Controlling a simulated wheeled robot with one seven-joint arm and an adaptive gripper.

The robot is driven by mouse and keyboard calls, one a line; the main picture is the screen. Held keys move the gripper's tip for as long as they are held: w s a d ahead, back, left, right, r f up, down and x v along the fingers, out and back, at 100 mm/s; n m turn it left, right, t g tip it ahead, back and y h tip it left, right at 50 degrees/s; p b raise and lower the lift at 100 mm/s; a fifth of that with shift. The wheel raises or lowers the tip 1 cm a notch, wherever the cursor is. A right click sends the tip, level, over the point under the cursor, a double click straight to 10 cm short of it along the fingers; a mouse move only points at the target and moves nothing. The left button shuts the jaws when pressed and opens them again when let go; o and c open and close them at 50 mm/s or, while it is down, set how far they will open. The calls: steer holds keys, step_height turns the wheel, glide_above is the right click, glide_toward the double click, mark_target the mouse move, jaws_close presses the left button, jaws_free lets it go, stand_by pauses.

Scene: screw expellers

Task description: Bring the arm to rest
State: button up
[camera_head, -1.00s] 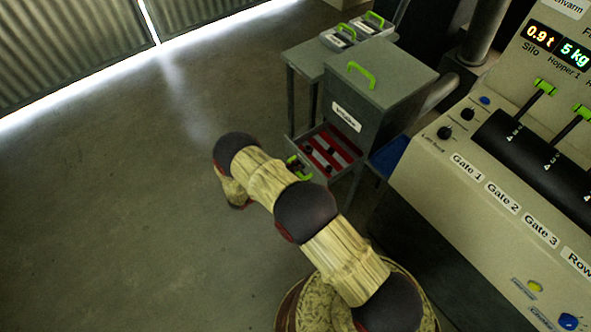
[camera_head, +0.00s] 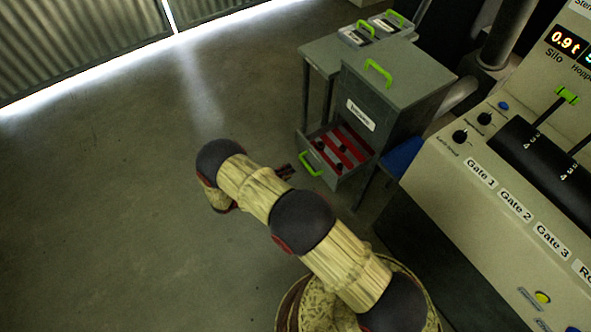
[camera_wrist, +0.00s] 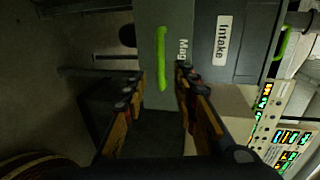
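My arm reaches across the head view, and my gripper (camera_head: 285,172) shows small and dark just left of the drawer's green handle (camera_head: 312,160). In the wrist view my gripper (camera_wrist: 160,80) has its two fingers spread apart with nothing clamped. The green handle (camera_wrist: 162,55) appears between and beyond the fingertips, on a grey drawer front (camera_wrist: 180,25) with a label partly hidden by a finger. The drawer (camera_head: 340,150) stands pulled out of the grey cabinet (camera_head: 395,100) and shows red and grey stripes with small dark pieces inside.
A control console (camera_head: 480,210) with gate levers fills the right side. A grey table (camera_head: 325,55) with green-handled boxes stands behind the cabinet. Open concrete floor (camera_head: 100,200) lies to the left, up to a corrugated door (camera_head: 70,45).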

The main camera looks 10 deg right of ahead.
steer(key=shift+v, duration=0.8)
